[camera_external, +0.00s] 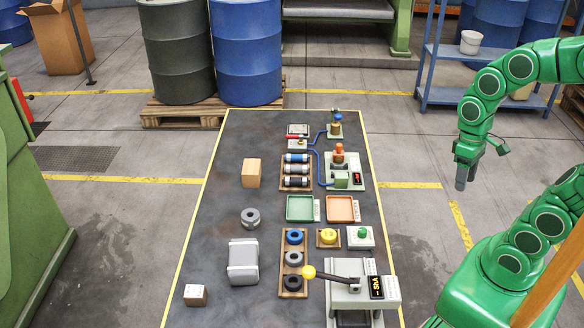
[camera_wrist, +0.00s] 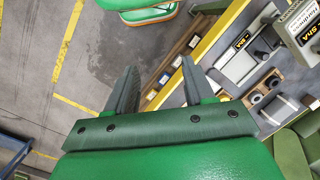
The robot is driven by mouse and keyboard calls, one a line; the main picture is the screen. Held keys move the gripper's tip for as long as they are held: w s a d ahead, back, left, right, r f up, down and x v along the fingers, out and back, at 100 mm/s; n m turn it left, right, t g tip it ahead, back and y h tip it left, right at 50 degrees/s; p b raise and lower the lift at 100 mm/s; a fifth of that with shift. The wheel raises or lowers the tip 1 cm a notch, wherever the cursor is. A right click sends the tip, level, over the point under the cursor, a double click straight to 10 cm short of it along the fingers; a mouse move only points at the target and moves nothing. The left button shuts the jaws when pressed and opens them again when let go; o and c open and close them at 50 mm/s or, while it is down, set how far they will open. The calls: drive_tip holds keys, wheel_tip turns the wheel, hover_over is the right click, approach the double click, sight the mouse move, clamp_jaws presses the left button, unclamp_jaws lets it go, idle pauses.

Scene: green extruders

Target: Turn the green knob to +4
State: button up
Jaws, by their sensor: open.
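The green knob (camera_external: 362,232) sits on a small white square plate on the right side of the dark table, beside a yellow knob (camera_external: 327,236) on a wooden base. The markings around the green knob are too small to read. My gripper (camera_external: 461,182) hangs pointing down, off the table's right edge, above the floor and well apart from the knob. In the wrist view my gripper (camera_wrist: 160,66) shows two dark fingers spread apart with nothing between them. I cannot make out the green knob in the wrist view.
A grey press with a yellow-ended lever (camera_external: 309,272) stands at the table's near right. Green (camera_external: 300,220) and orange (camera_external: 355,221) trays lie behind the knobs. A wooden rack of rings (camera_external: 305,236) is left of them. A blue shelf (camera_external: 430,98) stands beyond my arm.

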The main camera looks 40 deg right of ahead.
drive_tip(key=w+a+n+y, duration=0.1)
drive_tip(key=w+a, duration=0.6)
drive_tip(key=w, duration=0.4)
drive_tip(key=n+g+h, duration=0.2)
drive_tip(key=n+h, duration=0.3)
approach(363, 230)
drive_tip(key=shift+x, duration=4.3)
clamp_jaws()
